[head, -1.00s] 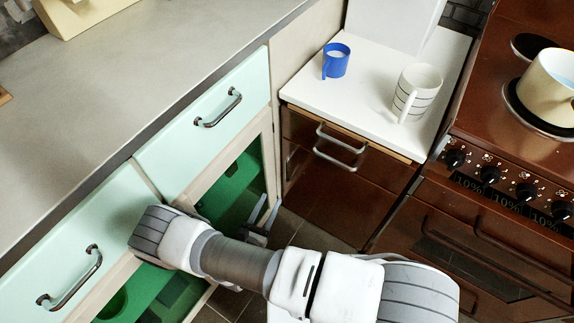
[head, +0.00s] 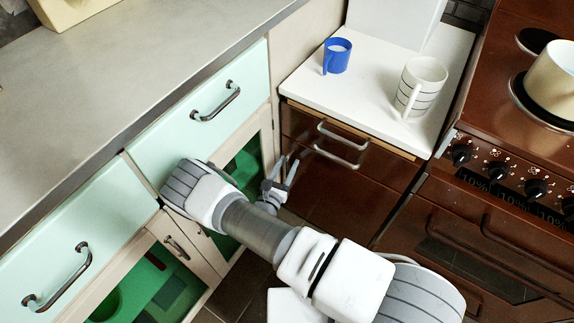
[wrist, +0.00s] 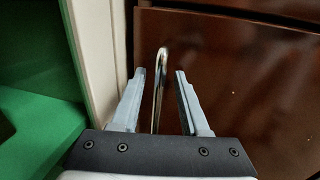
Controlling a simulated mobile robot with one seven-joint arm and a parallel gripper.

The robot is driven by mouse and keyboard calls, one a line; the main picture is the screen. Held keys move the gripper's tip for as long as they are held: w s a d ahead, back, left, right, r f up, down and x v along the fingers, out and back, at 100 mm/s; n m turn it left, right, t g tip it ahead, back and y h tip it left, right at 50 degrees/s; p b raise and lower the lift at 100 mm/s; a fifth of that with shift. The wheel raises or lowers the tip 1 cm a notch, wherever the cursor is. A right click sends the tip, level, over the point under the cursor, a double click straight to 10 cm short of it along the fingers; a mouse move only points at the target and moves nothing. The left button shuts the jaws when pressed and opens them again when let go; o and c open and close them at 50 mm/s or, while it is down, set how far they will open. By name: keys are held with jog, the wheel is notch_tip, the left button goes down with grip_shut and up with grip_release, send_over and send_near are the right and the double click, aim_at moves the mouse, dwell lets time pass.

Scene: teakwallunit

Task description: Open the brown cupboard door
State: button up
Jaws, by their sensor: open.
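The brown cupboard door (head: 335,195) is glossy and looks shut, below a brown drawer front at the middle of the head view. It also fills the right of the wrist view (wrist: 255,90). A thin upright metal handle (wrist: 161,60) stands near its left edge in the wrist view. My gripper (head: 287,166) is open in front of the door's left edge. In the wrist view its two fingers (wrist: 160,76) lie on either side of the handle, with a gap visible on each side. My forearm hides part of the door's lower area in the head view.
A metal drawer handle (head: 342,145) juts out above the door. A blue mug (head: 337,57) and a striped white mug (head: 420,88) stand on the white top (head: 375,75). A brown stove (head: 500,225) is at the right. Mint-fronted cabinets (head: 150,145) border the left closely.

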grip_shut()
dwell(1.4)
